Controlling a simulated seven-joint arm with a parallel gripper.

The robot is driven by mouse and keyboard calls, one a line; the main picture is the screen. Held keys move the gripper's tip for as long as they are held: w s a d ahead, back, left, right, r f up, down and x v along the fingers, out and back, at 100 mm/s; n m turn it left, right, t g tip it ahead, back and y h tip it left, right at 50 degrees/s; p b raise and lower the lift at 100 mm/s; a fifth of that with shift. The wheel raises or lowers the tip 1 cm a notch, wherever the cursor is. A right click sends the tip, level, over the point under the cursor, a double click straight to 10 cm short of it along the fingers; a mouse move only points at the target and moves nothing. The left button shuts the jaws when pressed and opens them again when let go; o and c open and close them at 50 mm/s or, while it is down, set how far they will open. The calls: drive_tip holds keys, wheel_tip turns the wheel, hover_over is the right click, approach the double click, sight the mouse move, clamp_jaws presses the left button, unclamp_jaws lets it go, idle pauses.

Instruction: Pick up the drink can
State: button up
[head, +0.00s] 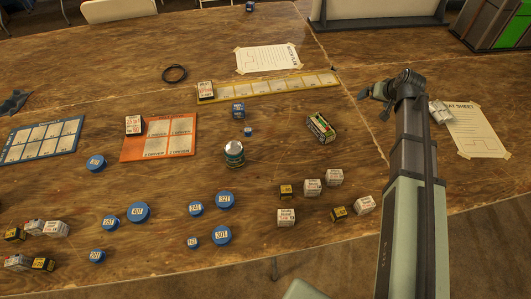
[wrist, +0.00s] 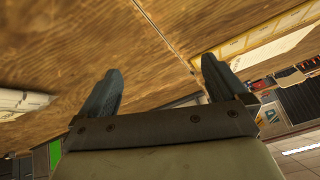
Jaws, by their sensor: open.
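A short can (head: 234,153) with a silver top and a dark teal and pale label stands upright on the wooden table, near the middle of the head view. It is the only can-like thing I make out. My gripper (head: 374,92) is at the far end of my arm, well to the right of the can and farther back. In the wrist view my gripper (wrist: 160,82) has its two fingers wide apart with nothing between them. The can does not show in the wrist view.
An orange card (head: 160,148) lies left of the can, and a yellow strip (head: 275,87) lies behind it. A battery-like block (head: 321,127) stands between can and gripper. Blue discs (head: 138,212) and small boxes (head: 312,187) are scattered in front. A paper sheet (head: 478,130) lies right.

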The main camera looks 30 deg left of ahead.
drive_tip(key=s+a+r+n+g, duration=0.15)
drive_tip(key=s+a+n, duration=0.25)
drive_tip(key=s+a, duration=0.75)
wheel_tip(320, 180, up, 4)
drive_tip(key=n+g+h, duration=0.4)
drive_tip(key=n+h, duration=0.1)
drive_tip(key=n, duration=0.4)
hover_over(236, 147)
drive_tip(key=shift+w+r, duration=0.2)
drive_tip(key=shift+s+f, duration=0.15)
drive_tip(key=shift+f, duration=0.05)
wheel_tip(236, 147, down, 8)
drive_tip(key=shift+f, duration=0.1)
drive_tip(key=shift+s+a+f, duration=0.15)
drive_tip(key=shift+a+f, duration=0.05)
drive_tip(key=shift+f, duration=0.55)
drive_tip(key=shift+s+a+f, duration=0.15)
drive_tip(key=shift+f, duration=1.7)
